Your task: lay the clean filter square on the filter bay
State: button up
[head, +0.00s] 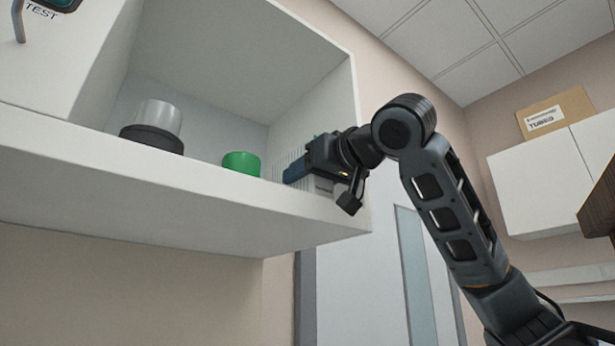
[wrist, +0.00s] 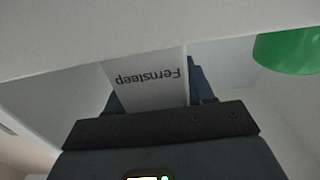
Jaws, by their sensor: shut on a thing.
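My gripper (head: 300,172) is at the right end of a white open-fronted shelf bay (head: 130,205). Its blue fingers are shut on a pale box-like thing lettered "Fernsteep" (wrist: 147,78), which reads upside down in the wrist view. A pale part of it seems to show just below the gripper in the head view (head: 322,186). A finely striped pale surface (head: 286,160) shows partly behind the fingers; I cannot tell what it is. I cannot make out a clean filter square or a filter bay for certain.
A green cylinder (head: 241,163) stands just left of my gripper and shows at the upper right in the wrist view (wrist: 290,50). A clear canister on a black base (head: 152,140) stands further left. The bay's right wall (head: 335,100) is close to my gripper.

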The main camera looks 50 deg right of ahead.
jog(key=o, duration=1.1)
jog(key=shift+o, duration=0.2)
